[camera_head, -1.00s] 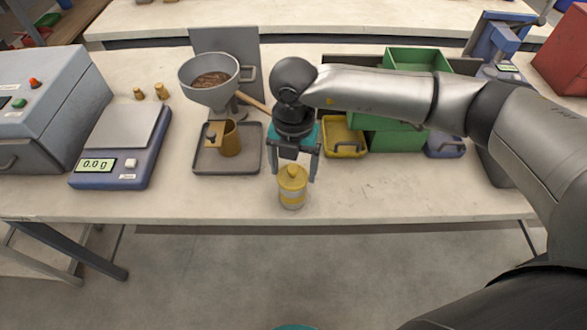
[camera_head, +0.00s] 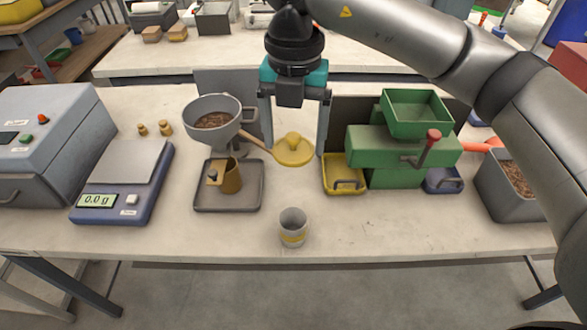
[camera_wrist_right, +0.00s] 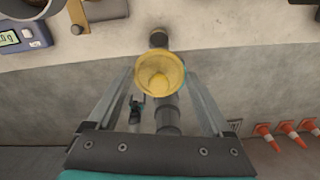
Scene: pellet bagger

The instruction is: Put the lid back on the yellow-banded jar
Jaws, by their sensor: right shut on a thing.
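The yellow-banded jar (camera_head: 292,238) stands upright and open near the front edge of the table in the head view. Its grey inside shows. My right gripper (camera_head: 293,148) is shut on the round yellow lid (camera_head: 294,155), with a finger on either side. It holds the lid well above the table, knob up, apart from the jar.
A funnel (camera_head: 212,120) stands over a grey tray (camera_head: 228,205) with a brass cup, left of the jar. A scale (camera_head: 125,185) is further left. A yellow bin (camera_head: 344,185) and green machine (camera_head: 395,150) stand right. The table around the jar is clear.

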